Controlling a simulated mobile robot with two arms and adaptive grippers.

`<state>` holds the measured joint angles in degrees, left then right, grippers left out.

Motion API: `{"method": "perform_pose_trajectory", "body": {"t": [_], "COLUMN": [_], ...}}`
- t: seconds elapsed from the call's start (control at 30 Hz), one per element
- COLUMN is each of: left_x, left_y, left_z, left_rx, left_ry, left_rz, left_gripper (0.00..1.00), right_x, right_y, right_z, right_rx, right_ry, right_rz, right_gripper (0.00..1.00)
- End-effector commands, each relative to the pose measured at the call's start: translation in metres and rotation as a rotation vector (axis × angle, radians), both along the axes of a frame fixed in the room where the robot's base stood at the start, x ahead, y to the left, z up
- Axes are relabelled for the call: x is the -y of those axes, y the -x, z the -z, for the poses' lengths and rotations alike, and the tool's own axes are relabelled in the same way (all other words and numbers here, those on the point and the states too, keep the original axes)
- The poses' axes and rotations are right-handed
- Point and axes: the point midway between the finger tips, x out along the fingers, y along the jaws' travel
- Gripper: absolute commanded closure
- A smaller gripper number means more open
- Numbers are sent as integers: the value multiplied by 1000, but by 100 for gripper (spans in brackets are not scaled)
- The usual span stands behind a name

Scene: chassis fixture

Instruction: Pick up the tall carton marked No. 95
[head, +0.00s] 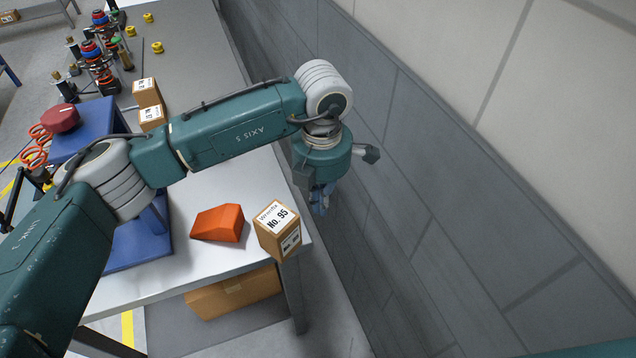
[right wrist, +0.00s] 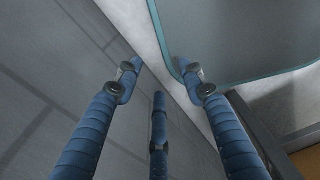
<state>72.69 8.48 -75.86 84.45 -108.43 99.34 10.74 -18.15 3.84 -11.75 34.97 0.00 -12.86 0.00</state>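The tall carton marked No. 95 (head: 277,229) is a brown box with white labels on its top and side. In the head view it stands upright at the near right corner of the white table (head: 178,272). My left gripper (head: 320,206) hangs fingers down beyond the carton, past the table's right edge and near the wall. It is apart from the carton; its blue fingers are small and partly hidden, so their opening is unclear. My right gripper (right wrist: 163,76) shows in the right wrist view with its blue fingers spread and nothing between them. The carton does not show there.
An orange wedge-shaped block (head: 218,223) lies just left of the carton. Two smaller cartons (head: 147,93) stand farther back. A blue stand (head: 92,128) is at left. A brown box (head: 232,292) sits under the table. A grey wall (head: 420,160) runs along the right.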

Motion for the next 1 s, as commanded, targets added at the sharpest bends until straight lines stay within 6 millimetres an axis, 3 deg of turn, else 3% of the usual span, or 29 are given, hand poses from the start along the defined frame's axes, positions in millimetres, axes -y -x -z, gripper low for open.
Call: {"method": "perform_pose_trajectory", "body": {"t": [0.13,0.37,0.87,1.0], "left_x": [-1,-28,-36,-49], "left_y": [1,15,19,25], "left_z": [29,29,32,34], "left_rx": [-5,-2,0,2], "left_ry": [-1,1,1,1], "left_rz": [-1,0,1,0], "left_gripper": [100,100,100,100], "right_x": [4,12,15,14], "right_y": [-13,-35,-17,-18], "right_z": [-14,-37,-36,-27], "right_rx": [19,51,24,25], "right_ry": [3,11,16,14], "right_rz": [-2,1,1,1], "right_gripper": [60,60,60,60]}}
